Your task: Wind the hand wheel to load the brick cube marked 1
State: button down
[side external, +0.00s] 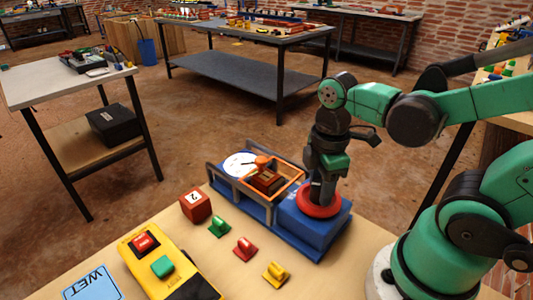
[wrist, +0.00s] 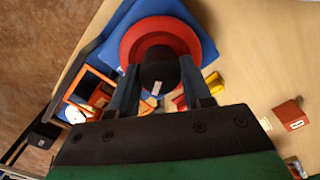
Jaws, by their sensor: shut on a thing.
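The red hand wheel (side external: 319,209) lies flat on the blue block of the load rig (side external: 308,232). My gripper (side external: 321,190) points down over it. In the wrist view the fingers of my gripper (wrist: 159,80) are shut on the black knob at the middle of the hand wheel (wrist: 131,45). A brown brick cube (side external: 266,181) sits in the rig's frame under an orange pressing part (side external: 264,163); I cannot read a mark on it. A red cube marked 2 (side external: 195,205) stands on the table beside the rig.
A white round dial (side external: 238,164) is at the rig's far end. Green (side external: 219,226), red (side external: 245,249) and yellow (side external: 276,275) small pieces lie in front of the rig. A yellow button box (side external: 165,268) and blue WET card (side external: 92,284) are at the lower left.

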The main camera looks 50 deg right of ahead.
aim_at(320, 185)
jog(key=m, duration=0.4)
jog(key=shift+m, duration=1.7)
jog(key=shift+c, duration=1.9)
grip_release()
jog(key=shift+a+r, duration=0.1)
jog(key=shift+r, duration=2.7)
